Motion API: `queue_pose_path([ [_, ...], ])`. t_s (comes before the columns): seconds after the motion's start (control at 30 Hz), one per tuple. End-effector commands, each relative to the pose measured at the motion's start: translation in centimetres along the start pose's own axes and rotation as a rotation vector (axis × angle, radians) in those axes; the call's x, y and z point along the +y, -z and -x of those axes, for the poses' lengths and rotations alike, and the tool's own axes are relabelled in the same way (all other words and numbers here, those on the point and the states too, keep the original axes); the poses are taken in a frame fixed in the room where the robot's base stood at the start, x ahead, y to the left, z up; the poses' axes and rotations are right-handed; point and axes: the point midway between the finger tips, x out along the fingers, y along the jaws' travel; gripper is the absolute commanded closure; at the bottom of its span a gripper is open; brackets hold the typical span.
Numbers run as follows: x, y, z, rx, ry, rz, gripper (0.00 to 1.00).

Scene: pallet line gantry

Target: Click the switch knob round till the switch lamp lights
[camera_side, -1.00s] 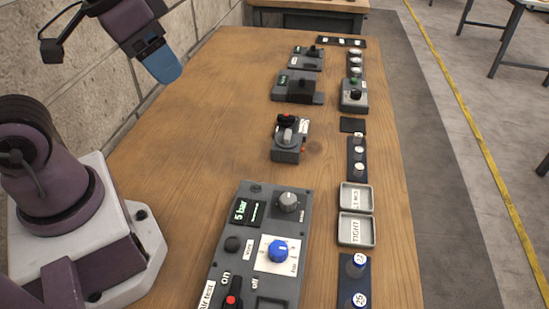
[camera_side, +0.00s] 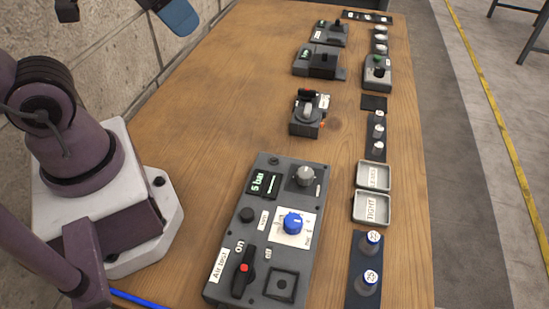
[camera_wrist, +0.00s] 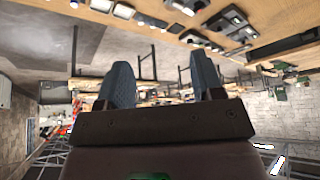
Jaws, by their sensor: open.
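A grey switch box (camera_side: 376,84) stands on the right side of the bench, toward the far end. It carries a dark round knob (camera_side: 379,71) and a small green lamp (camera_side: 377,59); I cannot tell whether the lamp is lit. My gripper (camera_side: 180,16) is at the top left of the side view, partly cut off, high and well away from the box. In the wrist view my gripper (camera_wrist: 162,85) shows two blue-grey fingers spread apart with nothing between them.
A large air test panel (camera_side: 230,270) with a blue knob (camera_side: 293,223) fills the near bench. A small grey valve box (camera_side: 306,125) stands mid-bench. Two grey trays (camera_side: 372,208) and several capped pieces line the right edge.

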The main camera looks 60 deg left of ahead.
Motion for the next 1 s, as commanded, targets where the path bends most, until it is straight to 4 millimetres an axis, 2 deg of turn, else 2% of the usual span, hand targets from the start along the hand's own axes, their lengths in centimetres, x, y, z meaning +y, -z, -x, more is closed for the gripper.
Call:
queue_pose_path([
  [0.13,0.5,-0.2,-1.0,-0.052,-0.011,-0.023,0.39],
  [0.27,1.6,0.1,-3.4,-0.169,-0.028,-0.070,0.39],
  [0.47,4.3,1.9,-8.5,-0.348,-0.040,-0.109,0.39],
  [0.8,10.0,3.2,-19.2,-0.541,0.012,-0.023,0.39],
  [0.93,11.4,3.8,-22.2,-0.545,0.036,0.062,0.39],
  [1.0,11.9,5.4,-22.5,-0.500,0.038,0.135,0.39],
])
